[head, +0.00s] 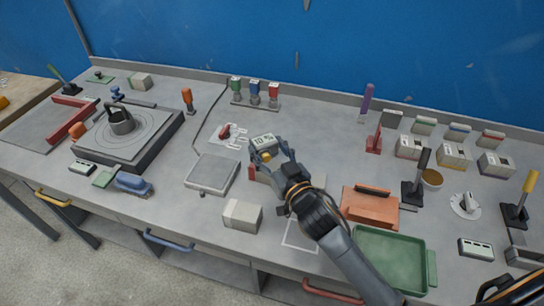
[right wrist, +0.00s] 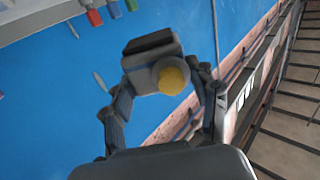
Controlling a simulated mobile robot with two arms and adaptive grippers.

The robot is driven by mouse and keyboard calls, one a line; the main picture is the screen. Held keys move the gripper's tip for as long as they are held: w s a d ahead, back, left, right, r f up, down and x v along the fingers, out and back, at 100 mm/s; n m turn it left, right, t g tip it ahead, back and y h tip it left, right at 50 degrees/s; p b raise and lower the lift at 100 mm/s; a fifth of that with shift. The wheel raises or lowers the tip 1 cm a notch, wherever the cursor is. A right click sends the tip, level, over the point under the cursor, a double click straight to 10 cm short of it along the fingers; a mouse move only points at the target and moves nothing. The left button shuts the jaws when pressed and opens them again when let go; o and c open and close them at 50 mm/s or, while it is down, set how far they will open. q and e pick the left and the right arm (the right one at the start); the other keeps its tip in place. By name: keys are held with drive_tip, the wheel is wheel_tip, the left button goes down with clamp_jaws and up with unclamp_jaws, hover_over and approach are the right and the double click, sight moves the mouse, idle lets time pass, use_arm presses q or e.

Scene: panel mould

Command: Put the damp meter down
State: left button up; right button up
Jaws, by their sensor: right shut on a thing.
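The damp meter (head: 264,141) is a small grey block with a pale display and a yellow round knob. My right gripper (head: 270,158) is shut on it and holds it over the middle of the bench, with the display turned up toward the head camera. In the right wrist view the damp meter (right wrist: 150,62) sits between the two fingers of my right gripper (right wrist: 160,85), its yellow knob facing the camera. The head view does not clearly show how high it is above the bench. My left gripper is not in view.
A grey square plate (head: 212,173) and a pale block (head: 242,216) stand left of my right arm. A white outlined rectangle (head: 300,246) is marked on the bench, partly hidden by my arm. An orange-brown box (head: 370,207) and a green tray (head: 427,278) lie to the right.

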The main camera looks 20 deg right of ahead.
sight(273, 154)
drive_tip(key=shift+w+d+f, duration=0.3)
drive_tip(key=shift+w+f, duration=0.15)
drive_tip(key=shift+f, duration=0.15)
drive_tip(key=shift+w+d+f, duration=0.25)
drive_tip(key=shift+w+f, duration=0.2)
drive_tip(key=shift+f, duration=0.1)
drive_tip(key=f, duration=0.3)
drive_tip(key=shift+w+d+f, duration=0.15)
drive_tip(key=shift+w+f, duration=0.05)
drive_tip(key=shift+f, duration=0.25)
drive_tip(key=o, duration=1.6)
drive_tip(key=shift+f, duration=0.1)
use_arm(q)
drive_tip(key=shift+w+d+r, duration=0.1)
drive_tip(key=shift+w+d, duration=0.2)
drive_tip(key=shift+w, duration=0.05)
use_arm(e)
drive_tip(key=shift+o, duration=0.2)
